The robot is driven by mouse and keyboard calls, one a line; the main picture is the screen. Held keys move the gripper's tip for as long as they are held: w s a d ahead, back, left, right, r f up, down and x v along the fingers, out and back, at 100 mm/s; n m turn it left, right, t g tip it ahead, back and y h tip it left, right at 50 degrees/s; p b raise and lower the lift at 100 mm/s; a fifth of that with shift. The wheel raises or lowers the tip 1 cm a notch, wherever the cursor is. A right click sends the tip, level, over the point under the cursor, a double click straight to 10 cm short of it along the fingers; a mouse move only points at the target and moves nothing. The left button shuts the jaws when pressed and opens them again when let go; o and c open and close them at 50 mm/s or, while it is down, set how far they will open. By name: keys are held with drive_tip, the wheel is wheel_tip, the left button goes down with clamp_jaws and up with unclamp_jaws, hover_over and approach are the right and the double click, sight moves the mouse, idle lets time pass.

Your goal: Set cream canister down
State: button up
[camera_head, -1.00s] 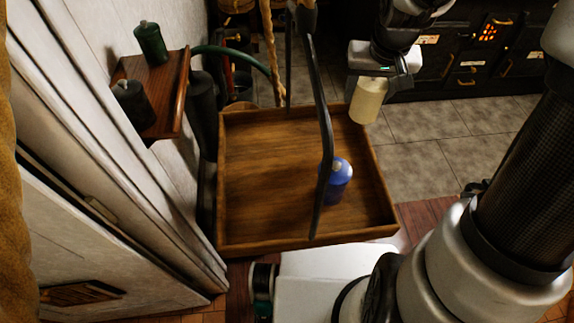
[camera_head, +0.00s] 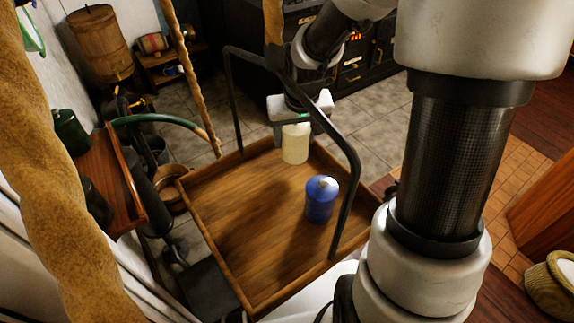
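The cream canister (camera_head: 295,143) hangs upright in my gripper (camera_head: 292,128), over the far right part of a wooden tray (camera_head: 215,265). My gripper is around its top, and the fingers are partly hidden by the dark rail. I cannot tell whether the canister's base touches the tray. A blue canister (camera_head: 320,202) with a pale knob stands on the tray, nearer to me and slightly right of the cream one, with a gap between them.
A dark metal rail (camera_head: 345,150) arches over the tray. The tray's left half is clear. A wall shelf (camera_head: 118,185) with a green canister (camera_head: 72,132) and a dark canister (camera_head: 97,203) is at left. A rope (camera_head: 190,75) hangs beyond the tray.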

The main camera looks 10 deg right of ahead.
sight(298, 130)
drive_tip(key=shift+f+b, duration=0.3)
drive_tip(key=shift+f, duration=2.35)
drive_tip(key=shift+f, duration=0.2)
drive_tip(key=o, duration=1.4)
drive_tip(key=shift+r, duration=0.1)
drive_tip(key=shift+r, duration=0.6)
drive_tip(key=p+v, duration=0.2)
drive_tip(key=v, duration=0.9)
drive_tip(key=shift+s, duration=0.2)
